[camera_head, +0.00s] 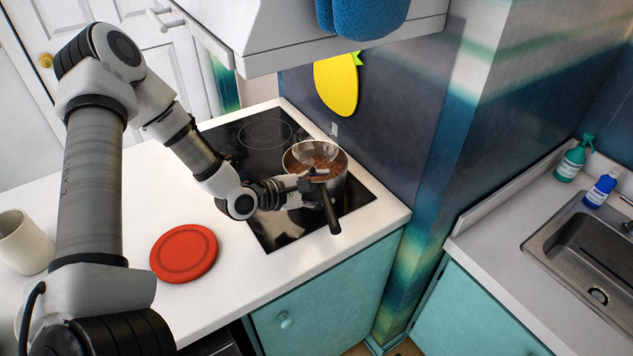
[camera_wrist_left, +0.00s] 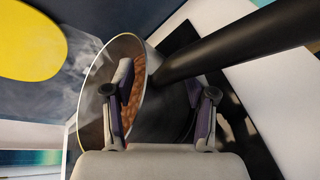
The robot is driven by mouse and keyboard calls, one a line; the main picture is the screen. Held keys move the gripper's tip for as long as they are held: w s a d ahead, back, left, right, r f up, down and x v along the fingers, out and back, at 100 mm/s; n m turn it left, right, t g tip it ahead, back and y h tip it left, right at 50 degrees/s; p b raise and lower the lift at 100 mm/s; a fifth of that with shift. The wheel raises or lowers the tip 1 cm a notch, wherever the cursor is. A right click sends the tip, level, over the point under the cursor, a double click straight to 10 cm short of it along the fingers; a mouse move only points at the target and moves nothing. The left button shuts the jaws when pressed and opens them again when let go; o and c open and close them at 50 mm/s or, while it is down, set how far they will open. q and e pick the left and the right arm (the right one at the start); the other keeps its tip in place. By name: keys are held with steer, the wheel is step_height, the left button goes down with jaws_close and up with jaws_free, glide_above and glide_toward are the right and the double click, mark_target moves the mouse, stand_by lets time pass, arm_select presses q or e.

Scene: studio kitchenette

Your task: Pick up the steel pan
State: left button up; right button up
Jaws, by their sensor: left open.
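The steel pan (camera_head: 342,182) stands on the black cooktop, with brown food inside and its black handle (camera_head: 331,214) pointing toward the counter's front edge. My left gripper (camera_head: 303,187) is open at the pan's near side, close to where the handle begins. In the left wrist view, the pan (camera_wrist_left: 146,118) and its handle (camera_wrist_left: 220,46) lie just beyond the two open fingers (camera_wrist_left: 165,90). One finger overlaps the pan's opening, the other is on the outer side. I cannot tell whether either touches. A pale translucent shape, lid or steam, shows over the food. My right gripper is out of view.
A red round mat (camera_head: 184,253) lies on the white counter, with a cream mug (camera_head: 24,243) at the far left. A white hood (camera_head: 340,45) with a blue item hangs above. A sink (camera_head: 590,250) and two bottles are at the right.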

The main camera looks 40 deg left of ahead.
arm_select(q)
steer(key=shift+s, duration=0.1)
jaws_close()
steer(key=shift+r, duration=0.15)
steer(key=shift+r, duration=0.1)
